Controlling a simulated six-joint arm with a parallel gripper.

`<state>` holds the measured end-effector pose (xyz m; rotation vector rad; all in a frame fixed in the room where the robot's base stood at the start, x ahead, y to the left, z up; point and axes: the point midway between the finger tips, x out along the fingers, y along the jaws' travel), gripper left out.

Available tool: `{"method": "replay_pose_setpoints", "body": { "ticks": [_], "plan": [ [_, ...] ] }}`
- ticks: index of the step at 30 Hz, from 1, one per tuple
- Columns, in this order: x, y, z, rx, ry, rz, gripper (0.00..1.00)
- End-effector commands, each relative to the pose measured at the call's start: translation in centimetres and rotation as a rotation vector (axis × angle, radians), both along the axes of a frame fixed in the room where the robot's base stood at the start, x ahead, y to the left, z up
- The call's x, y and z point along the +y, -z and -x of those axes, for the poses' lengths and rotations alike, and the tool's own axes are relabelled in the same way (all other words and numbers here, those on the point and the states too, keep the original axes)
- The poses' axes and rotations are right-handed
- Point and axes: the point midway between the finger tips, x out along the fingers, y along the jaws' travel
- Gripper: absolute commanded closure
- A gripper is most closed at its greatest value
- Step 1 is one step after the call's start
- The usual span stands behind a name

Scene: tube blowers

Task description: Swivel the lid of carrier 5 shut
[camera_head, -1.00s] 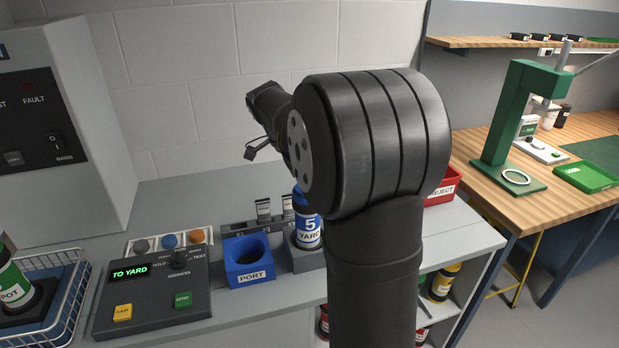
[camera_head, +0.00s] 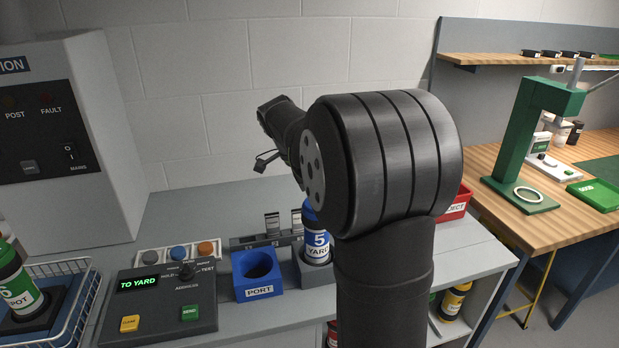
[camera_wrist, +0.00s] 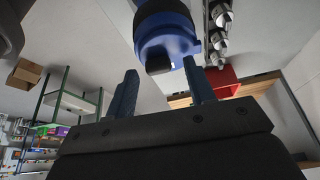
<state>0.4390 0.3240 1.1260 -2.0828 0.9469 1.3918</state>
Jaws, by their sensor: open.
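Carrier 5 (camera_head: 316,241), a blue and white canister marked "5 YARD", stands upright in a grey holder on the counter, partly hidden behind my arm in the head view. In the wrist view a blue capped cylinder (camera_wrist: 166,38), which looks like this carrier, lies just beyond my fingertips. My gripper (camera_wrist: 160,88) is open, its two blue fingers apart with nothing between them. The fingers do not visibly touch the carrier. Whether the lid is open or shut is hard to tell. In the head view my fingertips are hidden behind my arm.
A blue PORT holder (camera_head: 257,274) with an empty round hole stands left of carrier 5. A control box (camera_head: 160,300) reading "TO YARD" is further left, beside a wire basket (camera_head: 62,300) holding a green canister (camera_head: 17,285). A red REJECT bin (camera_head: 457,203) sits to the right.

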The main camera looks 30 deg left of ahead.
Motion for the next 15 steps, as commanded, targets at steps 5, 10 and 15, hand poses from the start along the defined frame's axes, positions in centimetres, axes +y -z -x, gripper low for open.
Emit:
{"method": "replay_pose_setpoints", "body": {
  "ticks": [5,10,15],
  "plan": [
    [0.8,-2.3,0.6,-0.002,-0.002,-0.003,0.51],
    [2.0,-6.1,1.6,-0.003,-0.002,-0.004,0.51],
    [3.2,-10.0,2.7,-0.003,-0.002,-0.004,0.51]
  ]
}}
